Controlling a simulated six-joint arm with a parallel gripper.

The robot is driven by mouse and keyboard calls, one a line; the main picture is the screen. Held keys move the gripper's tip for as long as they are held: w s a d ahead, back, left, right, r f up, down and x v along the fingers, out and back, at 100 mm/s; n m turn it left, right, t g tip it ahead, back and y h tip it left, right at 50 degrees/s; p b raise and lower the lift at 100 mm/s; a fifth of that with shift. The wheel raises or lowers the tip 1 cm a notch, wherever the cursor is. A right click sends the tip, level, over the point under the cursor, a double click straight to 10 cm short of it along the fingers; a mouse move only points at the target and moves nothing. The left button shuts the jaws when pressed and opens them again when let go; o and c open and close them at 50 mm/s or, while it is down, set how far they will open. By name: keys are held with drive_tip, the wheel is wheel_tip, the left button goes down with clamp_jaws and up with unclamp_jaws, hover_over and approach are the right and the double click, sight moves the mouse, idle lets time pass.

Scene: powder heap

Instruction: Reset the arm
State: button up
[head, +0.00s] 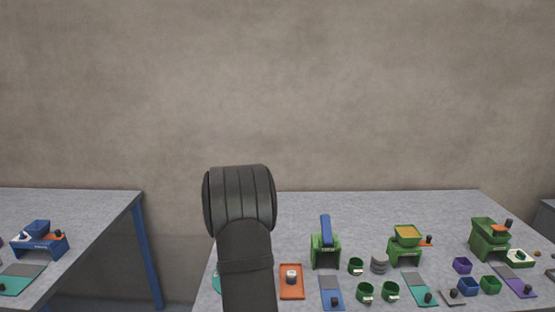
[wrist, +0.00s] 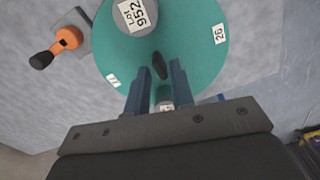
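My gripper (wrist: 160,68) shows in the wrist view with its two blue-grey fingers spread apart. It is over a round teal disc (wrist: 199,65) that carries white labels and a grey lidded item marked 952 (wrist: 136,16). A small dark piece (wrist: 161,70) shows between the fingertips, and a white-labelled item (wrist: 166,106) shows lower between the fingers. No finger visibly touches either. In the head view my dark arm rises at the centre and the gripper is hidden; only a sliver of the teal disc (head: 216,283) shows left of the arm.
The grey right table (head: 330,205) holds an orange tray (head: 291,290), green stands (head: 326,252), small green cups (head: 364,292) and coloured mats. An orange piece with a black knob (wrist: 66,40) lies beside the disc. A second table (head: 80,205) stands left across a gap.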

drive_tip(key=m, duration=0.4)
drive_tip(key=shift+m, duration=0.4)
drive_tip(key=m, duration=0.4)
drive_tip(key=shift+m, duration=0.4)
wheel_tip(320, 180, up, 8)
drive_tip(key=n, duration=0.5)
drive_tip(key=shift+f, duration=0.2)
drive_tip(key=shift+n, duration=0.6)
drive_tip(key=shift+f, duration=3.8)
